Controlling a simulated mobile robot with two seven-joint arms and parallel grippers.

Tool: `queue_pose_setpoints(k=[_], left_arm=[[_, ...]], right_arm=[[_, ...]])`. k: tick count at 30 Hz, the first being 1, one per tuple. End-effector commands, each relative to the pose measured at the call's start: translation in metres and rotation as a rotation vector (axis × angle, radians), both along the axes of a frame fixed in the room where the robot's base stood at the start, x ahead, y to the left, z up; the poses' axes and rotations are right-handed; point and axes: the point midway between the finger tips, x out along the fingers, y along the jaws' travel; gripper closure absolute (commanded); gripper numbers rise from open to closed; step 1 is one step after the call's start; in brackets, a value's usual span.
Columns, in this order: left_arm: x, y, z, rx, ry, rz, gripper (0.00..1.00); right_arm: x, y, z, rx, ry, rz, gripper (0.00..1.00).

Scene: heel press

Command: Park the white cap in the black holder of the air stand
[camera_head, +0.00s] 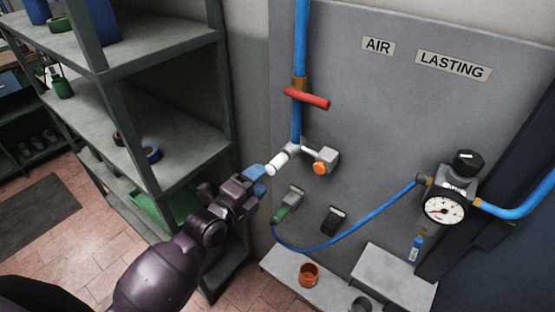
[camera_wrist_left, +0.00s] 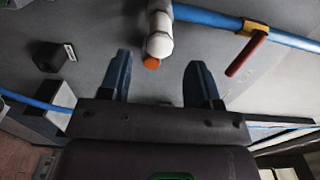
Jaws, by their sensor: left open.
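The white cap (camera_head: 277,162) sits on the left outlet of the pipe fitting below the red valve handle. It also shows in the left wrist view (camera_wrist_left: 159,40), ahead of the fingers. My left gripper (camera_head: 262,180) is open, with its blue fingertips close to the cap's lower left. In the wrist view the two fingers (camera_wrist_left: 160,82) stand wide apart and the cap lies beyond the gap between them; contact cannot be told. The black holder (camera_head: 334,220) is on the grey panel, below and right of the cap, and looks empty. It also shows in the wrist view (camera_wrist_left: 49,57). My right gripper is out of view.
An orange part (camera_head: 320,168) is on the fitting's right outlet. A grey holder (camera_head: 293,197) with a green-ended blue hose (camera_head: 340,238) is left of the black holder. The red handle (camera_head: 307,98) is above. Green shelves (camera_head: 150,130) stand left; an orange cup (camera_head: 308,274) is below.

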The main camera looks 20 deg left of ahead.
Motion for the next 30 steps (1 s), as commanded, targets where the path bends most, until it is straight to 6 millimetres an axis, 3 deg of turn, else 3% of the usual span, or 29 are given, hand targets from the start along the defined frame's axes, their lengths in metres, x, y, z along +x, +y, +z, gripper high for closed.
queue_pose_setpoints(k=[11, 30], left_arm=[[0.01, -0.003, -0.001, -0.001, -0.001, 0.001, 0.43], [0.075, -0.027, 0.0, -0.001, 0.001, 0.0, 0.43]], right_arm=[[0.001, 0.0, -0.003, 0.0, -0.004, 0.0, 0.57], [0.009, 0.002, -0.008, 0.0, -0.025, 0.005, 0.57]])
